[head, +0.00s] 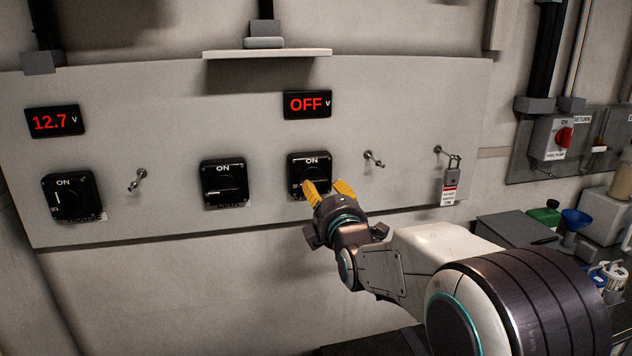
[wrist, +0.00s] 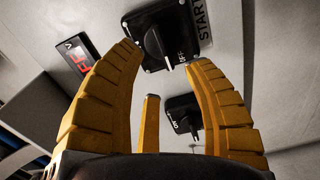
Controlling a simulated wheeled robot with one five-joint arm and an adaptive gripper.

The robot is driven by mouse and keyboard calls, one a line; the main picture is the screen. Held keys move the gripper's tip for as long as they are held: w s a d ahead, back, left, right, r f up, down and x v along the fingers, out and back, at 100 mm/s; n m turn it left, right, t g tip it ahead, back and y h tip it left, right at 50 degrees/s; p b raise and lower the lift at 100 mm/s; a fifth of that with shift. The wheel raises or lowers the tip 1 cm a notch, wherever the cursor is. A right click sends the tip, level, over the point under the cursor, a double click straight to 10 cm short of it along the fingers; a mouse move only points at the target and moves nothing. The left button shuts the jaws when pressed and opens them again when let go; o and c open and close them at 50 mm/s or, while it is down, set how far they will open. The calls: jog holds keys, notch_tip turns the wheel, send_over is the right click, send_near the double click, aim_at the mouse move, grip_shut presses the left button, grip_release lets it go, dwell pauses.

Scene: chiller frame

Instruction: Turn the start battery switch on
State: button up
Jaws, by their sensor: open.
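The start battery switch (head: 310,161) is a black square rotary switch on the pale wall panel, the rightmost of three. The display (head: 307,104) above it reads OFF V in red. In the wrist view the switch (wrist: 185,22) bears a START label, and its black knob (wrist: 155,42) has its pointer toward the OFF mark. My gripper (head: 325,186) is open and empty in front of the switch's lower part, hiding some of the knob in the head view. In the wrist view the yellow fingers of my gripper (wrist: 168,58) stand apart on either side below the knob.
A middle switch (head: 224,183) has a horizontal mark. The left switch (head: 70,195) has a vertical mark toward ON, under a 12.7 V display (head: 54,121). Small key-like fittings (head: 374,159) and a tagged padlock (head: 451,178) project from the panel. A shelf (head: 266,54) juts out above.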

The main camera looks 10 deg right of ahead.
aim_at(315, 181)
jog(key=shift+n, duration=0.5)
jog(key=shift+w+p, duration=1.15)
jog(key=shift+w, duration=2.5)
jog(key=shift+c, duration=0.2)
grip_shut()
